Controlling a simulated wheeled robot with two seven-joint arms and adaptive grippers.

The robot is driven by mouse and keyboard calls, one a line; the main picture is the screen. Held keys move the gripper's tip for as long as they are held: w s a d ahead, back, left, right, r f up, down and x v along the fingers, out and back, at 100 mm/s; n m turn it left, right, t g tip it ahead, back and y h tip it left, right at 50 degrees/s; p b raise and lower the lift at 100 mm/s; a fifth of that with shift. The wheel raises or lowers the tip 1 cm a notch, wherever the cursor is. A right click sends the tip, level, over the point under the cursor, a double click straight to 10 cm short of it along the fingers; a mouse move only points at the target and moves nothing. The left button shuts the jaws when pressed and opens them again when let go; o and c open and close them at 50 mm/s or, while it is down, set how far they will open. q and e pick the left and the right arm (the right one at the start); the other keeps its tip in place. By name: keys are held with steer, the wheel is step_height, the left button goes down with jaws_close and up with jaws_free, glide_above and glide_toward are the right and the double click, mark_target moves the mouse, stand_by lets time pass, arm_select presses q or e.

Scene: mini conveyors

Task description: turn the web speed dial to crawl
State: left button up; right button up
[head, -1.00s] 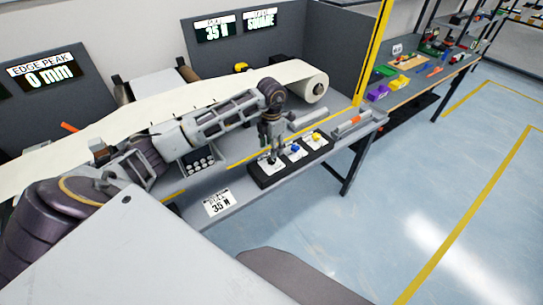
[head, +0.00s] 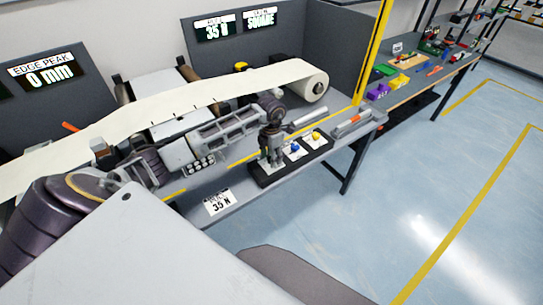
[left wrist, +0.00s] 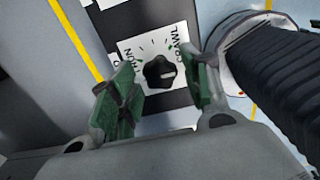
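The web speed dial (left wrist: 160,71) is a black knob on a white plate lettered CRAWL and RUN, seen in the left wrist view. A pale mark shows on the knob's lower right; I cannot tell which word it points at. My left gripper (left wrist: 158,88) is open, its green-padded fingers spread on either side of the knob with gaps visible. In the head view, my left gripper (head: 271,156) hangs over the left end of the black control strip (head: 266,179) and hides the dial there. My right gripper is not in view.
A blue knob (head: 295,147) and a yellow knob (head: 316,135) sit farther right on the strip. The paper web (head: 200,97) runs behind my arm to a roll. Open floor lies to the right.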

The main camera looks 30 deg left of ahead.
arm_select(q)
steer(key=c, duration=0.7)
steer(key=shift+c, duration=0.2)
steer(key=shift+n, duration=0.6)
steer(key=n, duration=0.3)
steer(key=shift+n+b, duration=0.35)
steer(key=shift+n, duration=1.95)
steer(key=o, duration=1)
